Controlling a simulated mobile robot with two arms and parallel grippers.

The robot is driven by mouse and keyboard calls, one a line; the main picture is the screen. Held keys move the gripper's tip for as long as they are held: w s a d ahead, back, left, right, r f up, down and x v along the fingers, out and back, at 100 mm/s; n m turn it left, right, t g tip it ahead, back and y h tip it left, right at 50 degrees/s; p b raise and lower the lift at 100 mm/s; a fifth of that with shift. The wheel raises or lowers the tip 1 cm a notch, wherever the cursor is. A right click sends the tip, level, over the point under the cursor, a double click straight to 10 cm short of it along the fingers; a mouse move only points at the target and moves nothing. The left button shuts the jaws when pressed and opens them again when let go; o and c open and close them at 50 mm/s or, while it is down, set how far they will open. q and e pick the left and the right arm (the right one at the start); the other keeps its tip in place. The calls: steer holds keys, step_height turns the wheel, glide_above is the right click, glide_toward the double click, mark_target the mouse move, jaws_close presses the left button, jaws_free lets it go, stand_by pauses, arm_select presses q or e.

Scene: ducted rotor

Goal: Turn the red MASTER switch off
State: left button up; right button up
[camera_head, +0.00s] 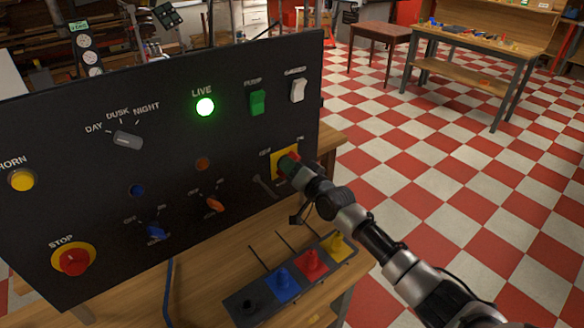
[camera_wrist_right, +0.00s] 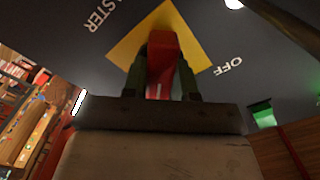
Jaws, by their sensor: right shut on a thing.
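The red MASTER switch (camera_wrist_right: 162,60) sits on a yellow square plate (camera_head: 284,153) at the right side of the black control panel (camera_head: 170,185). In the right wrist view, its handle stands between the fingers of my right gripper (camera_wrist_right: 162,82), and the letters OFF are printed beside the plate. My right gripper (camera_head: 290,165) is shut on the switch, and largely hides it in the head view. The round lamp marked LIVE (camera_head: 205,107) glows green. My left gripper is not in view.
A green rocker (camera_head: 258,102) and a white rocker (camera_head: 298,90) sit above the switch. A red STOP button (camera_head: 74,261) is at lower left. A tray (camera_head: 243,312) with several coloured pegs lies on the wooden bench below my right arm. Checkered floor is open to the right.

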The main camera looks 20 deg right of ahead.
steer(key=shift+n, duration=0.3)
steer(key=n+b, duration=0.1)
steer(key=n, duration=0.2)
steer(key=shift+n, duration=0.4)
steer(key=n, duration=0.4)
steer(key=shift+n+b, duration=0.3)
steer(key=shift+b, duration=0.05)
steer(key=n, duration=0.4)
steer(key=shift+a, duration=0.1)
steer(key=shift+s+n, duration=0.1)
steer(key=shift+n, duration=2.3)
steer(key=o, duration=0.9)
